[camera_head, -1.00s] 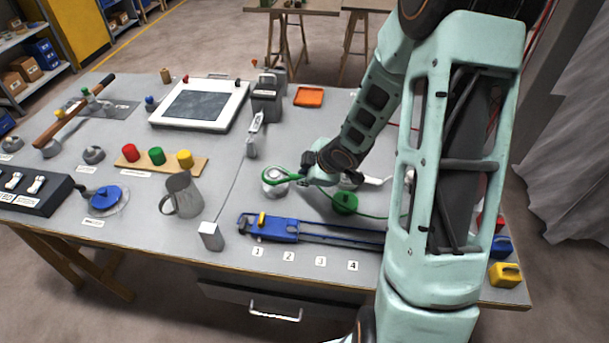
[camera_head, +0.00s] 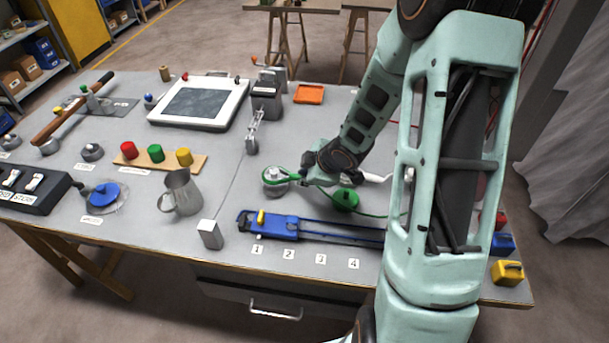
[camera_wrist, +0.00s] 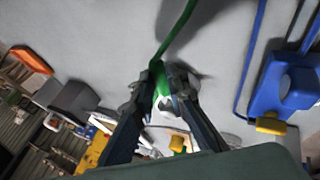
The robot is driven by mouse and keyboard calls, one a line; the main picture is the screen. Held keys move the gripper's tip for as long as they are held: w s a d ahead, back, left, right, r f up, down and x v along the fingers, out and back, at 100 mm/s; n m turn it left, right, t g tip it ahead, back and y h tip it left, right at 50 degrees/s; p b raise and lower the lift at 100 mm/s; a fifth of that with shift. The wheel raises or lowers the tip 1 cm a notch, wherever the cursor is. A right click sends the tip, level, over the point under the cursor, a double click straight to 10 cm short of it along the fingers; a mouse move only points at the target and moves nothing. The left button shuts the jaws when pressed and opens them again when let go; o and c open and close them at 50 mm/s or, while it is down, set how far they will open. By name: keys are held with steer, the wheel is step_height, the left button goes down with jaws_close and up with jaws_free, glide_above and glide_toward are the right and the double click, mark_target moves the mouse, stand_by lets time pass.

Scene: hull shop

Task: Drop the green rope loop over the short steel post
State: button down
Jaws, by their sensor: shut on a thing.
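My gripper (camera_head: 306,176) is shut on the green rope, just right of the short steel post (camera_head: 274,188). The green rope loop (camera_head: 289,171) reaches left from my gripper and shows around the post's top in the head view. I cannot tell whether it rests on the post or hangs just above it. In the wrist view my gripper (camera_wrist: 166,78) pinches the green rope (camera_wrist: 176,34), whose tail runs away toward the upper edge. The fingers partly hide the loop and post there.
A blue slide rail (camera_head: 270,229) lies in front, with a metal jug (camera_head: 181,194) to the left. A grey lever stand (camera_head: 252,146) is behind. An orange tray (camera_head: 309,94) lies farther back.

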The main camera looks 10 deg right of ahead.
steer(key=shift+f+b, duration=0.65)
steer(key=shift+f, duration=0.2)
stand_by(0.4)
steer(key=c, duration=1.8)
jaws_free()
steer(key=shift+o, duration=0.4)
steer(key=shift+o, duration=1.4)
steer(key=shift+r, duration=0.15)
step_height(320, 180, up, 8)
steer(key=p, duration=0.8)
